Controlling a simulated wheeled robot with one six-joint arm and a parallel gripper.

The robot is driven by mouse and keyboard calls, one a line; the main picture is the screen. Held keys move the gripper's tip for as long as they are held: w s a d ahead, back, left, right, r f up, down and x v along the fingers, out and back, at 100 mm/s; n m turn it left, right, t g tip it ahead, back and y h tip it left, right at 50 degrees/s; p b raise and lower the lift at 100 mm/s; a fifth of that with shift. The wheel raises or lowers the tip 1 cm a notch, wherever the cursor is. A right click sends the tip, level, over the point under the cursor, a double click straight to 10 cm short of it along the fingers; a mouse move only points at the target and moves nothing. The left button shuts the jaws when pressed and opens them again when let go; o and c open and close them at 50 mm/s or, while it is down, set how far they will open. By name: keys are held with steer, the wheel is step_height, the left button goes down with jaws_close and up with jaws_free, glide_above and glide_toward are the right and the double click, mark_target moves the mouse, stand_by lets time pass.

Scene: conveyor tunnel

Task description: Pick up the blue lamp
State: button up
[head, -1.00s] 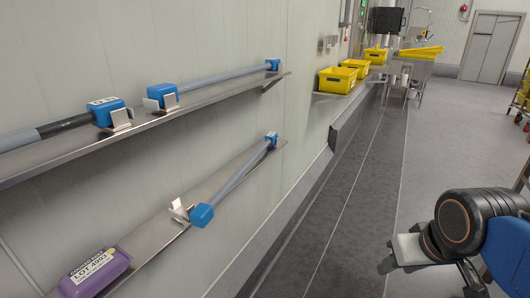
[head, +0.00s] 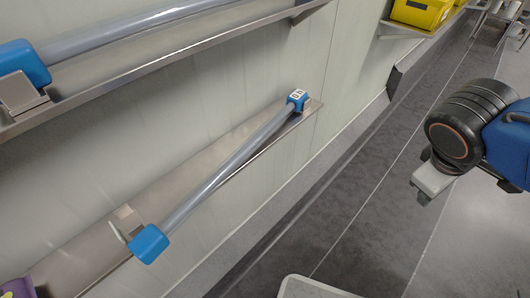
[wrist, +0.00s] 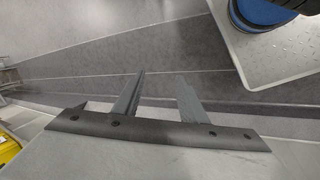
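A long lamp with a grey tube (head: 228,166) and blue end caps lies slantwise on the lower steel shelf (head: 85,262). Its near blue cap (head: 149,243) sticks out past the shelf's front edge, beside a small upright metal bracket (head: 127,220). Its far cap (head: 298,99) has a white label and sits near the shelf's right end. My gripper (wrist: 157,92) is open in the wrist view, with its two fingers apart and only floor between them. In the head view my arm is at the right, well away from the lamp.
A similar tube (head: 150,32) with a blue cap (head: 22,62) lies on the upper shelf (head: 190,47). A purple package (head: 17,288) is at the lower left. A yellow bin (head: 422,12) stands at the top right. The dark floor strip (head: 360,195) beside the shelves is clear.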

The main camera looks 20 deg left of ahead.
steer(key=w+a+r+n+t+h, duration=0.2)
steer(key=a+n, duration=0.3)
steer(key=a, duration=0.3)
steer(key=n+t+y, duration=0.6)
steer(key=n+t, duration=0.3)
steer(key=n, duration=0.3)
glide_toward(279, 120)
steer(key=x, duration=0.9)
jaws_close()
